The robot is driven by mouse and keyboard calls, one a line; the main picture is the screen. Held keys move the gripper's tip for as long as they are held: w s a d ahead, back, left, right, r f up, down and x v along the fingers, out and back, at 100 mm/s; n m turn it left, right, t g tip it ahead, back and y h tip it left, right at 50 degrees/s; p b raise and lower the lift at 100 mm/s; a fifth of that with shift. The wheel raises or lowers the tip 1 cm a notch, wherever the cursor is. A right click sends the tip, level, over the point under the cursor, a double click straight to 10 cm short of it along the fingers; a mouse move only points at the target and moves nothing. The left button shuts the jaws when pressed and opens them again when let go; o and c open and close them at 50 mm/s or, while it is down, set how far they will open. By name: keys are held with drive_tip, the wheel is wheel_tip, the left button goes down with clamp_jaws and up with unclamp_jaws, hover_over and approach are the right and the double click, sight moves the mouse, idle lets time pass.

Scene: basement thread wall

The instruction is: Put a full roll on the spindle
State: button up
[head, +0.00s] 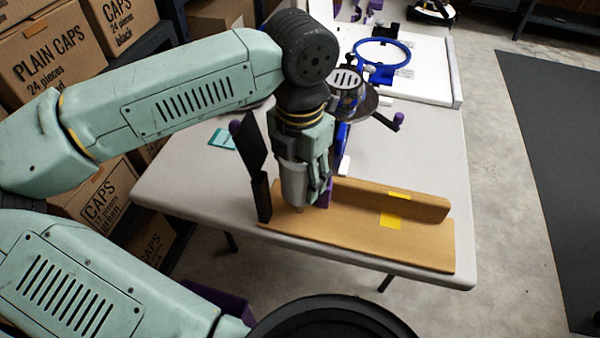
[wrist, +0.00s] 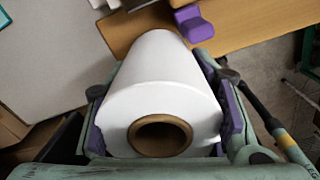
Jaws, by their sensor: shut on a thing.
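A white roll (wrist: 160,75) with a brown core fills the middle of the wrist view. My gripper (wrist: 165,112) is shut on it, with purple pads along both sides. The roll's near end faces the camera, and its core hole looks dark and empty from this end. In the head view my gripper (head: 308,172) points down over the left part of the wooden stand, and the roll (head: 292,185) shows pale beneath it. A small brown tip shows under the roll; I cannot tell whether it is core or spindle. I cannot make out the spindle clearly.
The wooden stand (head: 430,248) lies along the table's front edge, with yellow notes on it. Dark upright plates (head: 262,198) stand just left of my gripper. A machine with a blue hoop (head: 383,53) is behind. Boxes (head: 45,60) fill the left. The table's (head: 190,185) left part is mostly clear.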

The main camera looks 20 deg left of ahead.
drive_tip(key=shift+f, duration=0.3)
drive_tip(key=shift+f+b, duration=0.35)
drive_tip(key=shift+b, duration=0.3)
drive_tip(key=shift+f+b, duration=0.65)
drive_tip(key=shift+b, duration=0.1)
drive_tip(key=shift+f+b, duration=1.8)
drive_tip(key=shift+b, duration=0.05)
drive_tip(key=o, duration=1.3)
